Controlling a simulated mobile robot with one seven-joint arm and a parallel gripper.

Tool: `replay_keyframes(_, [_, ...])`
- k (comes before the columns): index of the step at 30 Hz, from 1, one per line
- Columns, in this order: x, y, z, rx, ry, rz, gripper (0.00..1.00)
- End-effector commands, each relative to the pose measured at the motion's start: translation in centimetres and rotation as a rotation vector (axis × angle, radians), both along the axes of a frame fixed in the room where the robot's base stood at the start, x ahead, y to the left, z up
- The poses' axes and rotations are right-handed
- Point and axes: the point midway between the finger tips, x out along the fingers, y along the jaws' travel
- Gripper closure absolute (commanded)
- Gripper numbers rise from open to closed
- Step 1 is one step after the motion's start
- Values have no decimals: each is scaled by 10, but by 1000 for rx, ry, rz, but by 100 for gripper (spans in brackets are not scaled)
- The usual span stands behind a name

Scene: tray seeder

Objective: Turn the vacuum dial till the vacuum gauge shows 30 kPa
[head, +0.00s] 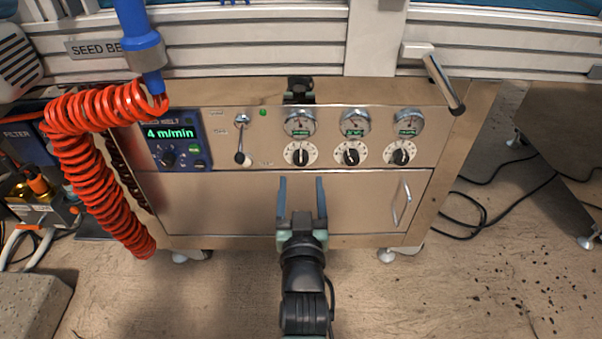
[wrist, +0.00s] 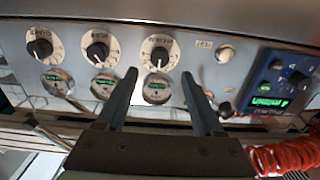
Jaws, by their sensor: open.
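Three round gauges stand in a row on the steel panel: left (head: 300,122), middle (head: 355,122) and right (head: 409,121). Below each is a white-scaled dial with a black knob: left (head: 300,153), middle (head: 351,153) and right (head: 400,153). Their labels and needle readings are too small to read, so I cannot tell which is the vacuum pair. My gripper (head: 301,186) is open and empty, in front of the drawer below the left dial. In the upside-down wrist view, that dial (wrist: 157,53) and its gauge (wrist: 156,88) lie between the fingers, apart from them.
Left of the gauges are a toggle lever (head: 240,155) and a blue belt-speed box (head: 180,140) reading 4 m/min. A coiled red hose (head: 85,160) hangs at the left. A crank handle (head: 440,78) juts out at upper right. A drawer handle (head: 401,203) sticks out below the right dial.

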Motion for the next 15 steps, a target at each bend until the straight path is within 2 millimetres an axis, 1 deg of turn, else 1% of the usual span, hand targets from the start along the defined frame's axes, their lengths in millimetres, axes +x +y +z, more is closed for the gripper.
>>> replay_keyframes(1, [9,0,-3,3,-5,-1,31])
replay_keyframes(6, [34,-1,-3,2,-4,-2,31])
replay_keyframes(10, [48,-1,-2,2,-3,-1,31])
replay_keyframes(15, [59,-1,-1,0,-1,-1,31])
